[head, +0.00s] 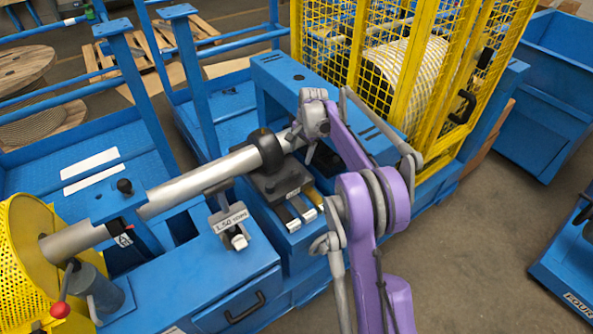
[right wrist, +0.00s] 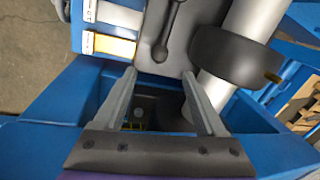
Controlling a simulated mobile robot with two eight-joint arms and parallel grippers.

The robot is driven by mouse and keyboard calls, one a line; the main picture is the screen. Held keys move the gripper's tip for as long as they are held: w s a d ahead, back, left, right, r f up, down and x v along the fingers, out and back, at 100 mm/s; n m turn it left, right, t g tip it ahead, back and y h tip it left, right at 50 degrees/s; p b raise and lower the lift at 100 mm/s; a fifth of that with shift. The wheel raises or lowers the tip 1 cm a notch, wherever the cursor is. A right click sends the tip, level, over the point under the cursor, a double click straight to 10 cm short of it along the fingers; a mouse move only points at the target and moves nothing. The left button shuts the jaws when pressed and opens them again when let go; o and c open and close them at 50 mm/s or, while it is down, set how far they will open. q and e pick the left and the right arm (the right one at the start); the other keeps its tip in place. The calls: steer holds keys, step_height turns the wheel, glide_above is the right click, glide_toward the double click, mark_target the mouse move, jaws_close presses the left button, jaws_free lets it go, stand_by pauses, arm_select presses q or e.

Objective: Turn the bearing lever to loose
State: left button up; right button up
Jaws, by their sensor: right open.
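The bearing lever (right wrist: 175,30) shows in the right wrist view as a dark bar with a rounded end, lying along a dark grey plate (right wrist: 148,25). A yellow label (right wrist: 114,46) and a white label (right wrist: 105,14) sit to the left of it. In the head view the bearing block (head: 287,180) stands under the black collar (head: 267,150) on the grey shaft (head: 205,177); the lever is hard to make out there. My right gripper (right wrist: 159,73) is open and empty, its fingertips close to the plate's near edge below the lever's rounded end. My left gripper is out of view.
A yellow mesh cage (head: 427,70) with a drum stands behind my right arm. A red-knobbed lever (head: 62,308) and a yellow guard (head: 25,250) are at the left. The blue frame (head: 205,285) has a drawer in front.

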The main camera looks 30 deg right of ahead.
mark_target(296, 170)
steer(key=f, duration=0.3)
steer(key=w+f, duration=0.1)
steer(key=f, duration=0.3)
steer(key=w+f, duration=0.1)
steer(key=f, duration=0.3)
steer(key=shift+w+a, duration=0.1)
steer(key=shift+w, duration=0.05)
jaws_close()
stand_by(1.1)
